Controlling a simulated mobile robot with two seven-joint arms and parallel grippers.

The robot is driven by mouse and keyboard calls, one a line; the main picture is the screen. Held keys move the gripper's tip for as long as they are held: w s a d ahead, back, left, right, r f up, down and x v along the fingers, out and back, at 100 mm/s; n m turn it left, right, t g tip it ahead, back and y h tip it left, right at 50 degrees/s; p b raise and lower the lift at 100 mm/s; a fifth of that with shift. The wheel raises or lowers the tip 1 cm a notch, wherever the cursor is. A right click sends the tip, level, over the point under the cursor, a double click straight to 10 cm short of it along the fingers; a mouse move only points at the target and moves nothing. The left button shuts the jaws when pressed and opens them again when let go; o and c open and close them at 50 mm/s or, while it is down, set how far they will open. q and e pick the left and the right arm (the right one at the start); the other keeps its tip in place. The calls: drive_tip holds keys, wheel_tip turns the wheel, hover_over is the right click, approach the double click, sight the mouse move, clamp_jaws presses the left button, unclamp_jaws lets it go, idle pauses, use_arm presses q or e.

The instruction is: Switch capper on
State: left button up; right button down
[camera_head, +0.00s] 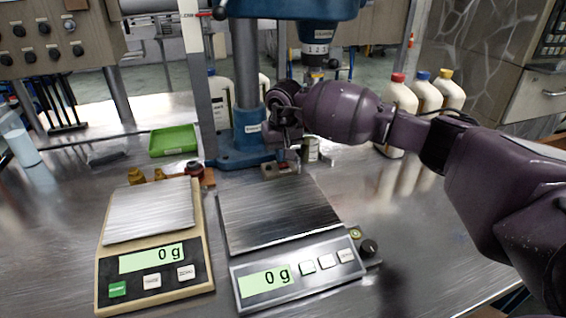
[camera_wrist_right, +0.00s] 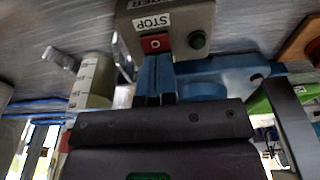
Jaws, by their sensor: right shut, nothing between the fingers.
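The capper is a blue press-like machine with a column (camera_head: 245,80), a head (camera_head: 295,10) above and a base (camera_head: 235,155) on the metal table. Its small grey switch box (camera_head: 281,169) sits in front of the base, partly hidden under my right gripper (camera_head: 288,150). My right gripper (camera_wrist_right: 161,68) is shut and empty. Its blue fingertips are at the red button's lower edge; contact cannot be told. My left gripper is out of view.
Two scales, a beige one (camera_head: 153,262) and a grey one (camera_head: 295,268), both read 0 g in front. A green tray (camera_head: 173,140) and brass fittings (camera_head: 136,176) lie left. White bottles (camera_head: 398,103) stand right, behind my arm. A small container (camera_head: 311,149) is close beside the gripper.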

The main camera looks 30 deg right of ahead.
drive_tip(key=shift+r+p, duration=0.35)
drive_tip(key=shift+r, duration=2.9)
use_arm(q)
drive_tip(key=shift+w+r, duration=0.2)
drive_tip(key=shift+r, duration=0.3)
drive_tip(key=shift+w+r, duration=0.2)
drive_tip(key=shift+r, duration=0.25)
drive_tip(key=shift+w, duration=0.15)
